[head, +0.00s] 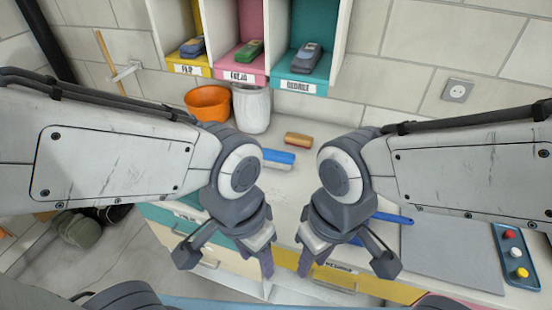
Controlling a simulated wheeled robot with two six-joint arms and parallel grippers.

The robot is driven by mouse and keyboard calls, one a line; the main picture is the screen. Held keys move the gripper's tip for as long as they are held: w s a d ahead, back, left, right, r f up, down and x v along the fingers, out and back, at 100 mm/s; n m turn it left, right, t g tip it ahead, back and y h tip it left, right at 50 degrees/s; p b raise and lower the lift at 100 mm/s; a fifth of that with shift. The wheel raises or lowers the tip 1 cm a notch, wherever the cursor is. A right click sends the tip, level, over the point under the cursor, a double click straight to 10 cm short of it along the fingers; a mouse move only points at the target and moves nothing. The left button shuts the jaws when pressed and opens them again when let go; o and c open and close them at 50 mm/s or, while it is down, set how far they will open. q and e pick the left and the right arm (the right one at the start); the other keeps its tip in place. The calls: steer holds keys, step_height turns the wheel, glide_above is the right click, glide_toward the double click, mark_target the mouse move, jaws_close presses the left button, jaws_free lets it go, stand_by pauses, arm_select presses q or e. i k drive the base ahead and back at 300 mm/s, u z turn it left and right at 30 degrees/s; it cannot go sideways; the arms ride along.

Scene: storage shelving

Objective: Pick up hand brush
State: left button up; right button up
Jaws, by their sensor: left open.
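A small block with a blue top and pale underside (278,157) lies on the white worktop, just behind my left gripper; it looks like a brush. A brown, wooden-looking block (298,139) lies behind it. A blue handle (393,218) sticks out to the right from behind my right gripper, which hides the rest of that object. I cannot tell for certain which of these is the hand brush. My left gripper (227,258) is open and empty, pointing down at the front edge of the worktop. My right gripper (345,262) points down beside it, fingers apart, with nothing visibly held.
An orange bowl (208,104) and a grey-white bin (252,108) stand at the back. Labelled cubbies (269,76) hold small items above them. A grey mat (450,250) and a blue tray (512,245) with coloured knobs lie right. Drawers (345,278) are below the front edge.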

mark_target(282, 160)
steer(key=u, duration=1.8)
steer(key=i, duration=1)
steer(key=z, duration=2.85)
